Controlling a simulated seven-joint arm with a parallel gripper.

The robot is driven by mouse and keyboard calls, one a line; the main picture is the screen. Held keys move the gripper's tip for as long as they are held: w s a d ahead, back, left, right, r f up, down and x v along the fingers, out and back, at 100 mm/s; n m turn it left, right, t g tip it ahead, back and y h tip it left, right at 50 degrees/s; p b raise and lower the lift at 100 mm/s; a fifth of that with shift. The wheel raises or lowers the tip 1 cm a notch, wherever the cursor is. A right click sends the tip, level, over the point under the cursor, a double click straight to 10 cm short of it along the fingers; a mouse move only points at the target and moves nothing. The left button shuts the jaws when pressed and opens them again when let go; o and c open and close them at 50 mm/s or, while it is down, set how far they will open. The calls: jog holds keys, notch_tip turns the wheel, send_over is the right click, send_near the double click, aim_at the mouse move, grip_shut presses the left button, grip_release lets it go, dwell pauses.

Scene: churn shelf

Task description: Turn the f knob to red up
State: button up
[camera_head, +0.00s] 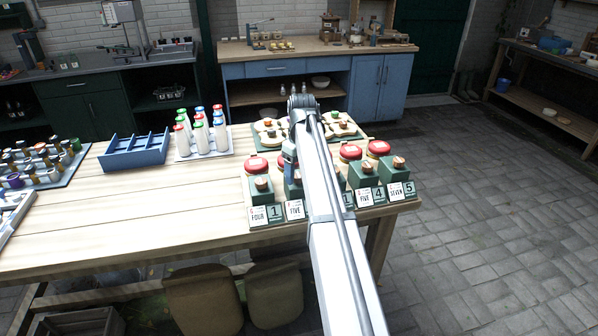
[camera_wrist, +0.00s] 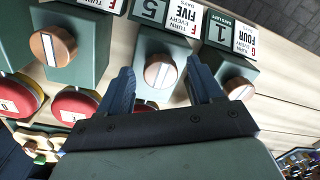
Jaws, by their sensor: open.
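A row of green boxes with round copper-coloured knobs stands along the table's front right. In the wrist view, my gripper (camera_wrist: 161,73) is open, its blue fingers on either side of the middle knob (camera_wrist: 159,71). I cannot tell whether they touch it. A pale bar crosses this knob's face, slightly tilted; no red shows on it. The card (camera_wrist: 178,12) by its box seems to carry an F and reads FIVE, upside down. In the head view my arm hides much of the row and most of my gripper.
Neighbouring knobs stand close on the left (camera_wrist: 54,46) and right (camera_wrist: 239,89). Red-lidded jars (camera_wrist: 75,104) sit behind the boxes. In the head view, a blue divided tray (camera_head: 135,150) and bottles (camera_head: 201,135) stand further left. The table's left front (camera_head: 130,220) is clear.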

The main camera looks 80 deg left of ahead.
jog(key=shift+r, duration=0.1)
notch_tip(320, 180, up, 14)
jog(key=shift+w+a+f, duration=0.15)
jog(key=shift+w+f, duration=0.05)
jog(key=shift+w, duration=0.1)
dwell(0.7)
